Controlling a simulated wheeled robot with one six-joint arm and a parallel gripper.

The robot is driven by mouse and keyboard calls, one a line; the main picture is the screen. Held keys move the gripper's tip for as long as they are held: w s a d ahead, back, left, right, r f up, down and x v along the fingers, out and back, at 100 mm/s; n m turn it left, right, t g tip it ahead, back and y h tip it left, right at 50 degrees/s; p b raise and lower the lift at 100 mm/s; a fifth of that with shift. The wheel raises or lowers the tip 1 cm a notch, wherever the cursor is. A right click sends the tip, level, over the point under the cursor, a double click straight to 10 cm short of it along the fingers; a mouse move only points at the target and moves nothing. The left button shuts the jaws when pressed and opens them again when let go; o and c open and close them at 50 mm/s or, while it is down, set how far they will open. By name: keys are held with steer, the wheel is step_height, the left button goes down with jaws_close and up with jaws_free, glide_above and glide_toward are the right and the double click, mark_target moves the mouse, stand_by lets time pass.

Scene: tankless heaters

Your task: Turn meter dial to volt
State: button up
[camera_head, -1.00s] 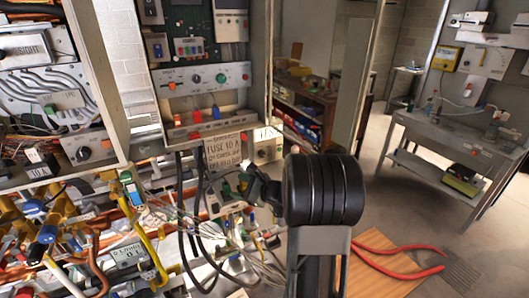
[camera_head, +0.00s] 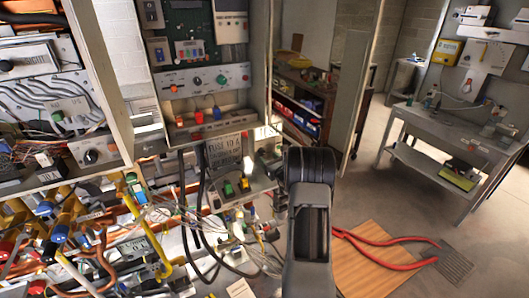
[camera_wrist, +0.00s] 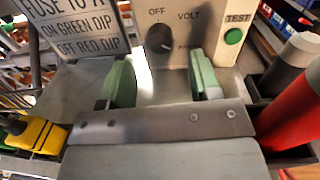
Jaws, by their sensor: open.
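The meter panel (camera_wrist: 205,22) is a pale face at the top of the wrist view. It carries a round black dial (camera_wrist: 159,39) with the labels OFF at upper left and VOLT at upper right. A third label at lower right is too small to read, and I cannot tell clearly where the dial points. My gripper (camera_wrist: 163,80) is open, with one green-padded finger to the left of and below the dial and the other to the right. Nothing is between the fingers, and they look apart from the dial. In the head view my arm hides the meter and gripper.
A green TEST button (camera_wrist: 233,36) sits right of the dial. A printed fuse sign (camera_wrist: 78,22) stands to the left. A red cylinder (camera_wrist: 293,105) is close on the right, and a yellow-and-black item (camera_wrist: 38,134) on the left. Cables (camera_head: 200,215) hang below the cabinet.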

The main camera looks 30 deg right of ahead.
mark_target(263, 153)
steer(key=shift+w+d+p, duration=0.15)
steer(key=shift+w+p, duration=0.35)
steer(key=shift+w, duration=1.7)
steer(key=c, duration=0.9)
steer(key=shift+f+b, duration=0.15)
steer(key=shift+b, duration=0.35)
